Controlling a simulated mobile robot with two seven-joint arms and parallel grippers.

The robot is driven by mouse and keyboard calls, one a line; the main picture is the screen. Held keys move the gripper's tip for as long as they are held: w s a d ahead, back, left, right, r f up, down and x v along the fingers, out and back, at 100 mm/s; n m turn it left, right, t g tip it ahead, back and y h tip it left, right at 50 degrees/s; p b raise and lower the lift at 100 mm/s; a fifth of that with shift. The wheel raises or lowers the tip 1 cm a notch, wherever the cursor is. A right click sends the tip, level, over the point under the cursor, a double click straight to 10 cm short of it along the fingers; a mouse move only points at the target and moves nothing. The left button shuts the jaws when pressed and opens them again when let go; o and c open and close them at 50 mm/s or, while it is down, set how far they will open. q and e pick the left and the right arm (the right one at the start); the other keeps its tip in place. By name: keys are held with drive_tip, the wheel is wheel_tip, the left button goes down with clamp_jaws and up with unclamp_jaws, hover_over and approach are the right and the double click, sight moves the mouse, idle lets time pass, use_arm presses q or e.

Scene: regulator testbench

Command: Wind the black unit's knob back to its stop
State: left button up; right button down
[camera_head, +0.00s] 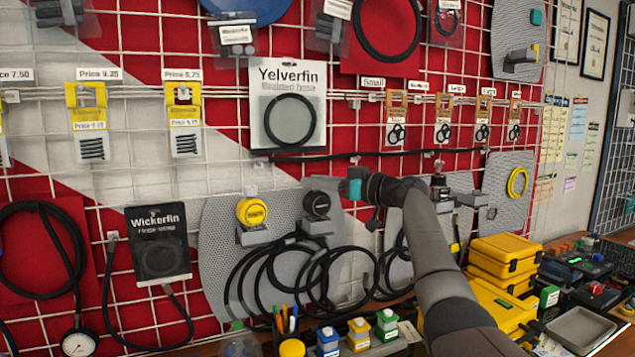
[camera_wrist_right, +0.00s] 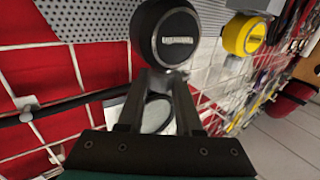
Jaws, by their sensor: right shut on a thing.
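The black unit (camera_head: 317,227) is on a grey perforated panel on the grid wall, its round black knob (camera_head: 317,205) facing out. In the right wrist view the knob (camera_wrist_right: 176,38) shows large, with a pale label on its face. My right gripper (camera_head: 319,184) comes in from the right at the knob's upper edge. In the right wrist view its fingers (camera_wrist_right: 160,78) reach up to the knob and are shut on it; the exact contact is partly hidden. My left gripper is not in view.
A yellow-knobbed unit (camera_head: 252,212) is close on the left; it also shows in the right wrist view (camera_wrist_right: 243,35). Black hoses (camera_head: 290,275) hang below. Yellow cases (camera_head: 503,265) stand on the bench at right. Hanging packages (camera_head: 287,105) line the wall above.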

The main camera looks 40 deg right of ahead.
idle(0.8)
drive_tip(key=c, duration=0.6)
unclamp_jaws()
drive_tip(key=shift+o, duration=0.2)
drive_tip(key=shift+s, duration=0.1)
drive_tip(key=b+v, duration=0.3)
drive_tip(key=v, duration=1.2)
drive_tip(key=shift+b, duration=0.35)
drive_tip(key=shift+d, duration=0.1)
